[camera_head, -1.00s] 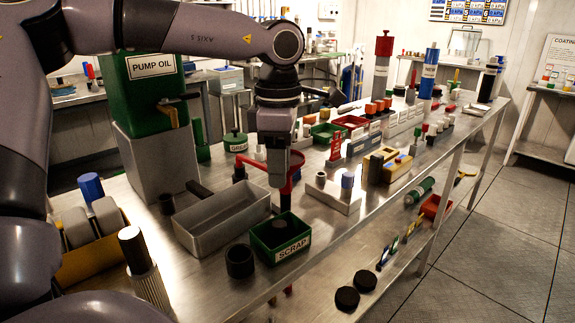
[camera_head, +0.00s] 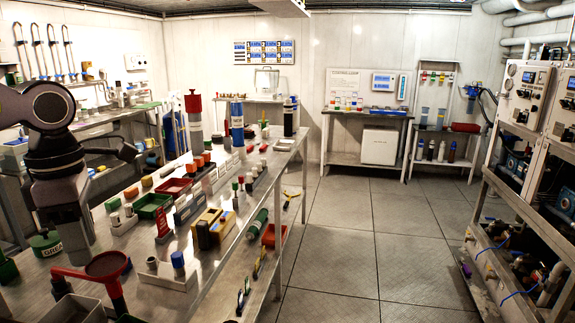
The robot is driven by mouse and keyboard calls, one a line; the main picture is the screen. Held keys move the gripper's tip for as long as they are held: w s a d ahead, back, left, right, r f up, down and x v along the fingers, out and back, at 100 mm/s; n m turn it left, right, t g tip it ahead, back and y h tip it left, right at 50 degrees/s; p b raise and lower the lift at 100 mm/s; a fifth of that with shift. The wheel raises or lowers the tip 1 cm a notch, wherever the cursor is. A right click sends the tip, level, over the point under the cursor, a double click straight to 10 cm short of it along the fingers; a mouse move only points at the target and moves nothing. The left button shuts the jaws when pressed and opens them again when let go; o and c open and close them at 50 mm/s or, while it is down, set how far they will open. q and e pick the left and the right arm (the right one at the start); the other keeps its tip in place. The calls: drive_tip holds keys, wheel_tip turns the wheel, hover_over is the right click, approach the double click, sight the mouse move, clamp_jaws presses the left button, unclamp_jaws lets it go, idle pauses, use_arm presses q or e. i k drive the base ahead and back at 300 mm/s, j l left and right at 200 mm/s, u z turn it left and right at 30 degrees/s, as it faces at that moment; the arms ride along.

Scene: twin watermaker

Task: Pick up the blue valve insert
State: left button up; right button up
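A small blue-topped cylinder (camera_head: 178,261) stands upright in a pale block (camera_head: 164,277) near the front of the long steel bench; it looks like the blue valve insert. A grey cylinder stands beside it in the same block. My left gripper (camera_head: 82,245) hangs pointing down at the left, over the bench, well to the left of the block and apart from it. Its fingers are dark and small, so I cannot tell whether they are open or shut. My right gripper is out of view.
A red ring stand (camera_head: 105,266) rises between my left gripper and the pale block. A green grease pot (camera_head: 46,243) is at the left.

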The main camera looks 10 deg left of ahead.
sight(177, 258)
drive_tip(key=k+l, duration=0.7)
drive_tip(key=l, duration=0.2)
